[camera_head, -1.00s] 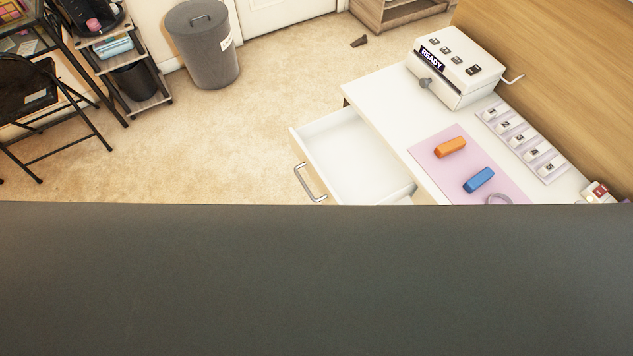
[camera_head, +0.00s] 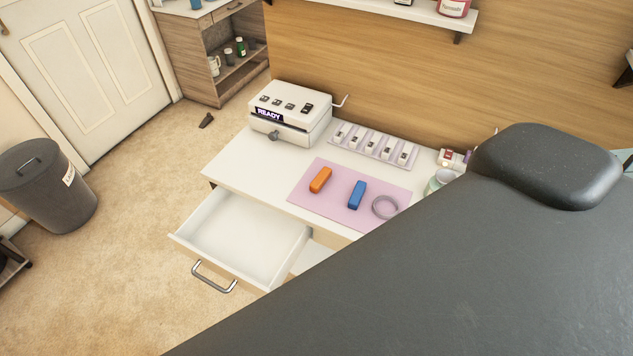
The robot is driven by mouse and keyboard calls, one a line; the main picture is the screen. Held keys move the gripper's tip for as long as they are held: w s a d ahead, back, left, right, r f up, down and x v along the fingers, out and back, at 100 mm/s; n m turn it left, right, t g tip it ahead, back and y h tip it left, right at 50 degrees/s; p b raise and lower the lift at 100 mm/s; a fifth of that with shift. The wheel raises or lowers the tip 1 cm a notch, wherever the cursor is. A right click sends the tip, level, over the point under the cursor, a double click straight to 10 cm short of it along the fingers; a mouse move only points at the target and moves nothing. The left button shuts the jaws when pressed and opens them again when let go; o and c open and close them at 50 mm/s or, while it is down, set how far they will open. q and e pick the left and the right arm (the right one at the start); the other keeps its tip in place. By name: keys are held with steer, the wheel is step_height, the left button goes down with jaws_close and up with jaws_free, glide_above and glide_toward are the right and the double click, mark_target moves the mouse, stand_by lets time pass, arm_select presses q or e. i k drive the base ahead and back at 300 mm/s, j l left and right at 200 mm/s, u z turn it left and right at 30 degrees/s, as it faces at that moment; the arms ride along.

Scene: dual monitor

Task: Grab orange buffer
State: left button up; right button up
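The orange buffer (camera_head: 320,180) is a small orange block lying on a pink mat (camera_head: 338,208) on the white desk (camera_head: 238,166). A similar blue block (camera_head: 357,195) lies to its right on the same mat, with a grey ring (camera_head: 385,207) further right. Neither of my grippers is in view, so I cannot see whether they are open or shut. Nothing covers the orange buffer.
A dark padded surface with a headrest (camera_head: 546,165) fills the lower right, between me and the desk. An empty white drawer (camera_head: 240,238) stands open below the desk. A white "READY" box (camera_head: 290,112) and a numbered strip (camera_head: 372,146) sit behind the mat.

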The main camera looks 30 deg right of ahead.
mark_target(319, 181)
steer(key=i+j, duration=0.25)
steer(key=i+j+z, duration=0.25)
steer(key=k+z, duration=0.1)
steer(key=z, duration=1.35)
